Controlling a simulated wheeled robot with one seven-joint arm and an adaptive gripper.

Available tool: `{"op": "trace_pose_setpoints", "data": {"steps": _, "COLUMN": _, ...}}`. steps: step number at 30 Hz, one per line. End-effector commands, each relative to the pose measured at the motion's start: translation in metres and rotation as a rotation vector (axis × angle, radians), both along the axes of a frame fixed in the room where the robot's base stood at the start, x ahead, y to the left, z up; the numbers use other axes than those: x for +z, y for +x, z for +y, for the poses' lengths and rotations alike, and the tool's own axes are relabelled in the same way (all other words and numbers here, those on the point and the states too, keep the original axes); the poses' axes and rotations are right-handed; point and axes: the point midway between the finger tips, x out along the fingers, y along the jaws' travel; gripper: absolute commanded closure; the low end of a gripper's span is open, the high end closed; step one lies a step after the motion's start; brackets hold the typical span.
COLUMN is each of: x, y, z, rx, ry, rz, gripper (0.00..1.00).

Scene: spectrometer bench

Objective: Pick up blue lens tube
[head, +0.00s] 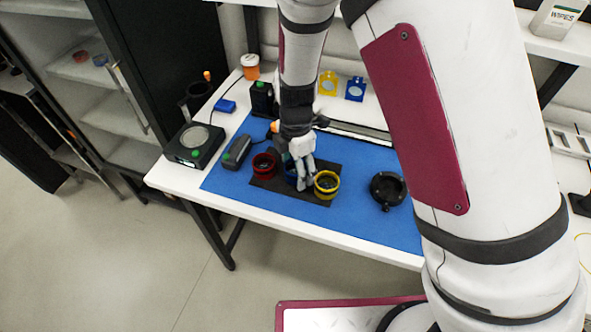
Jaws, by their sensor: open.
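The blue lens tube (290,174) stands on a dark mat (292,194) between a red lens tube (264,164) and a yellow lens tube (327,184). Only a small blue part of it shows, because my gripper (303,180) covers most of it from above. My gripper points down with its fingers at the blue tube and is open. I cannot tell whether the fingers touch the tube. The yellow tube is close to the right of the fingers.
A black ring mount (388,189) lies to the right on the blue mat (363,213). A dark grey device (237,152) and a scale-like instrument (194,145) stand at left. Yellow (327,84) and blue (355,89) mounts stand behind. The blue mat's front is clear.

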Motion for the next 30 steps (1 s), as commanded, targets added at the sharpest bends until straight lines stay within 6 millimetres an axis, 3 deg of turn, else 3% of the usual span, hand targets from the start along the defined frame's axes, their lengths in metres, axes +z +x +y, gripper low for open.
{"op": "trace_pose_setpoints", "data": {"steps": 2, "x": 0.000, "y": 0.000, "z": 0.000, "rx": 0.000, "ry": 0.000, "rz": 0.000, "gripper": 0.32}}
{"op": "trace_pose_setpoints", "data": {"steps": 9, "x": 0.000, "y": 0.000, "z": 0.000, "rx": 0.000, "ry": 0.000, "rz": 0.000, "gripper": 0.84}}
{"op": "trace_pose_setpoints", "data": {"steps": 10, "x": 0.000, "y": 0.000, "z": 0.000, "rx": 0.000, "ry": 0.000, "rz": 0.000, "gripper": 0.86}}
{"op": "trace_pose_setpoints", "data": {"steps": 20, "x": 0.005, "y": 0.000, "z": 0.001, "rx": 0.001, "ry": 0.001, "rz": 0.000, "gripper": 0.86}}
{"op": "trace_pose_setpoints", "data": {"steps": 30, "x": 0.062, "y": 0.002, "z": 0.001, "rx": 0.002, "ry": 0.004, "rz": -0.005, "gripper": 0.86}}
